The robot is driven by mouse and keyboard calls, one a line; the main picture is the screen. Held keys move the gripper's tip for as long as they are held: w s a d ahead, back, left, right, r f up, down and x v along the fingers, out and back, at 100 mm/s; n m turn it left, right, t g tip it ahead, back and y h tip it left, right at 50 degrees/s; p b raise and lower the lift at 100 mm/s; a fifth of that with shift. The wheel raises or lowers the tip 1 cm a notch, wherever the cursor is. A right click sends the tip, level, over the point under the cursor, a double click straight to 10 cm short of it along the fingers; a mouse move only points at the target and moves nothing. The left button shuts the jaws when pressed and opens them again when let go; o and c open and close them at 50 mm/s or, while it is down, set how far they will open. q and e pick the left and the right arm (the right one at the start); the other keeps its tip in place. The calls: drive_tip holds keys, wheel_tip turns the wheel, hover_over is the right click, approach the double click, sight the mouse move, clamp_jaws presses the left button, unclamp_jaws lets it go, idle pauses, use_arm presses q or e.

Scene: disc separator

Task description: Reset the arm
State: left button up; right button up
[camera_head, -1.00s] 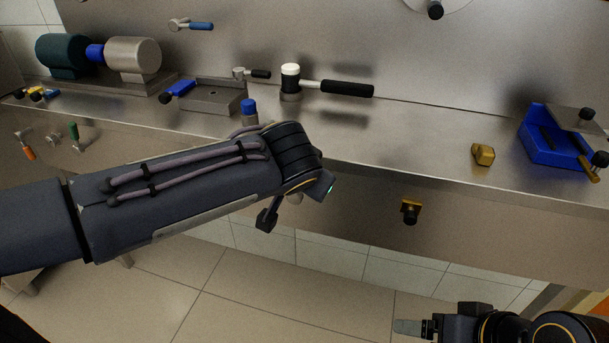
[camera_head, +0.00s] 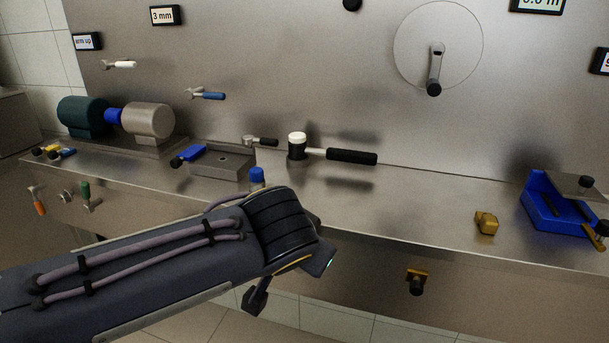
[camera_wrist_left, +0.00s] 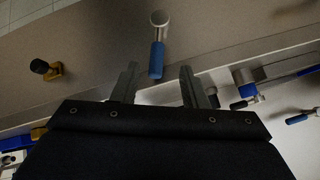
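My left arm comes in from the left in the head view, in front of the bench. Its gripper is mostly hidden behind the wrist there; a dark finger-like part (camera_head: 255,297) shows below it. In the left wrist view my left gripper (camera_wrist_left: 158,86) has its two fingers well apart. A blue-handled metal lever (camera_wrist_left: 157,60) shows ahead of the gap between them, with its silver end on the brown-looking front panel. I see nothing clamped between the fingers; whether they touch the handle I cannot tell. My right gripper is not in view.
The steel bench (camera_head: 420,215) holds a black-handled hammer (camera_head: 350,156), a blue-capped post (camera_head: 257,178), a brass block (camera_head: 486,222) and a blue fixture (camera_head: 548,205). A brass-and-black knob (camera_head: 415,282) sits on the front panel. A crank (camera_head: 435,72) is on the back wall.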

use_arm(q)
drive_tip(key=s+a+f+n+g, duration=0.1)
drive_tip(key=s+a+f+n, duration=0.2)
drive_tip(key=a, duration=0.6)
drive_tip(key=s+a+f+n+g, duration=0.1)
drive_tip(key=s+a+f+g, duration=0.1)
drive_tip(key=s+a+f, duration=0.45)
drive_tip(key=s+a+f+n+h, duration=0.1)
drive_tip(key=s+a+f+n, duration=0.15)
drive_tip(key=s, duration=0.25)
drive_tip(key=s+a+f+n+h, duration=0.1)
drive_tip(key=s+a+f+n, duration=0.15)
drive_tip(key=s, duration=0.35)
wheel_tip(320, 180, up, 26)
drive_tip(key=p, duration=2.5)
drive_tip(key=shift+w, duration=0.4)
drive_tip(key=shift+d+f, duration=0.1)
